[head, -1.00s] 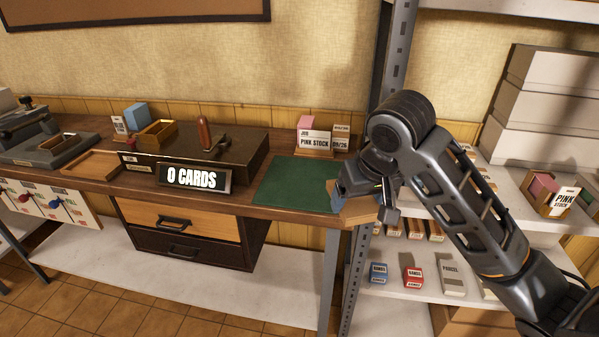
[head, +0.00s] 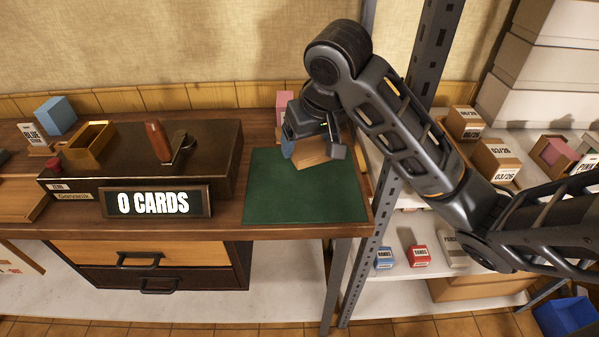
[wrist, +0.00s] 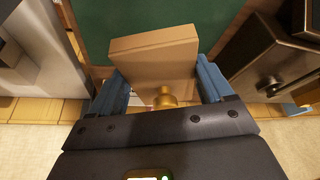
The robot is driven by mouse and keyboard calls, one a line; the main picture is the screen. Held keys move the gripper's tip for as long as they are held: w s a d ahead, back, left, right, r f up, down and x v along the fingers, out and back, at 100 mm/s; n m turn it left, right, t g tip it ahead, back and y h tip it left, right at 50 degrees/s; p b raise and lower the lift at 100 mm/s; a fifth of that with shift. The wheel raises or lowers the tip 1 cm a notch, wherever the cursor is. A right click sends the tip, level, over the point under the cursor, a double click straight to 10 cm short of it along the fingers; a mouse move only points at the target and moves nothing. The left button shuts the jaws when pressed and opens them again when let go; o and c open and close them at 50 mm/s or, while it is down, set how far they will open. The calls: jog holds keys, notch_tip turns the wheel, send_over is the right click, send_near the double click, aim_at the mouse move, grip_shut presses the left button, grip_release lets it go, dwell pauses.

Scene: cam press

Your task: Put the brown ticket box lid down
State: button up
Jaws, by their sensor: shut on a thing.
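The brown ticket box lid (head: 312,152) is a tan, flat piece held in my gripper above the back part of the green mat (head: 300,200). My gripper (head: 312,142) is shut on the lid. In the wrist view the lid (wrist: 153,52) sits between the two blue fingers of my gripper (wrist: 166,88), with a brass-coloured knob (wrist: 166,98) on it. The green mat (wrist: 150,15) shows beyond the lid. I cannot tell whether the lid touches the mat. My gripper partly hides the pink block (head: 285,97) at the back of the bench.
A dark press with a "0 CARDS" sign (head: 157,203) stands left of the mat. A brass-coloured tray (head: 90,145) and a wood-handled lever (head: 158,140) are on it. A metal shelf post (head: 375,240) rises right of the bench. Much of the mat's front is clear.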

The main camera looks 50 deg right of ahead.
aim_at(305, 181)
notch_tip(305, 181, down, 9)
jog(key=b, duration=0.6)
jog(key=shift+f+b, duration=0.1)
jog(key=shift+b, duration=0.25)
jog(key=shift+f, duration=0.1)
jog(key=o, duration=0.9)
jog(key=shift+r, duration=0.2)
